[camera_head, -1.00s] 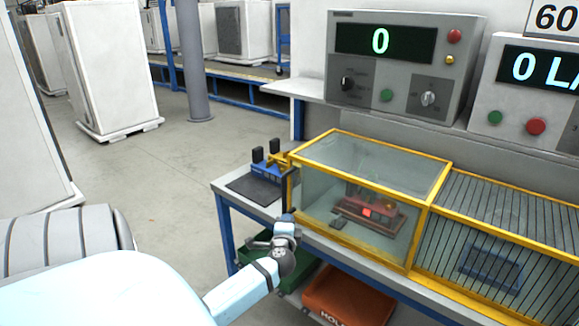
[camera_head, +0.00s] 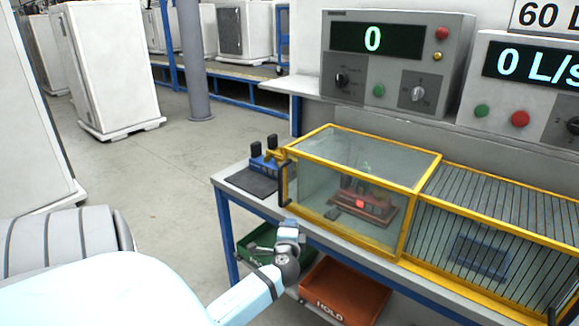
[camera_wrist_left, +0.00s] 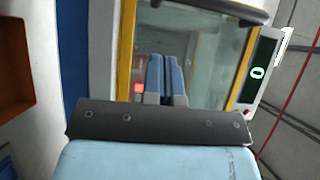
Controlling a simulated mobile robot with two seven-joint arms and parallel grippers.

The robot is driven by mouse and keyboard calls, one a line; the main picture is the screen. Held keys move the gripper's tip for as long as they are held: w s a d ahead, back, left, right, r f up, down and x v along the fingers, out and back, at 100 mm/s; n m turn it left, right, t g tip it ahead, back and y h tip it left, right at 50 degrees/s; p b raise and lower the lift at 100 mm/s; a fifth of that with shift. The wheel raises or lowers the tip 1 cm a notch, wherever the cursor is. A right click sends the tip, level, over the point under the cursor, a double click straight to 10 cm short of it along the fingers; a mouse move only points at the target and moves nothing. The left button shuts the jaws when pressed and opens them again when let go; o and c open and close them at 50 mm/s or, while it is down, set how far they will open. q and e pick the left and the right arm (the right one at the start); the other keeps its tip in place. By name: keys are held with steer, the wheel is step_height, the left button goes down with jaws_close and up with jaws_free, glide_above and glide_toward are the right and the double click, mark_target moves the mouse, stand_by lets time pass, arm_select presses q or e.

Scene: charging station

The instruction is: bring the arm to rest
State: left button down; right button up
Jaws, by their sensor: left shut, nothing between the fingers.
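My left arm comes in from the lower left in the head view. Its gripper (camera_head: 290,226) is in front of the bench, just below the dark door handle (camera_head: 284,185) at the left end of a yellow-framed glass enclosure (camera_head: 320,185). In the left wrist view the blue fingers (camera_wrist_left: 165,75) lie side by side, shut and empty, with the enclosure's glass beyond them. A red device with a lit red light (camera_head: 362,203) stands inside the enclosure. My right gripper does not show.
A blue and black device (camera_head: 265,160) and a dark mat (camera_head: 250,182) sit at the bench's left end. A green bin (camera_head: 262,245) and an orange HOLD bin (camera_head: 345,292) are below. A barred yellow cage (camera_head: 490,235) stands at right.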

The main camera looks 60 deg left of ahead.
arm_select(q)
steer(key=v, duration=0.6)
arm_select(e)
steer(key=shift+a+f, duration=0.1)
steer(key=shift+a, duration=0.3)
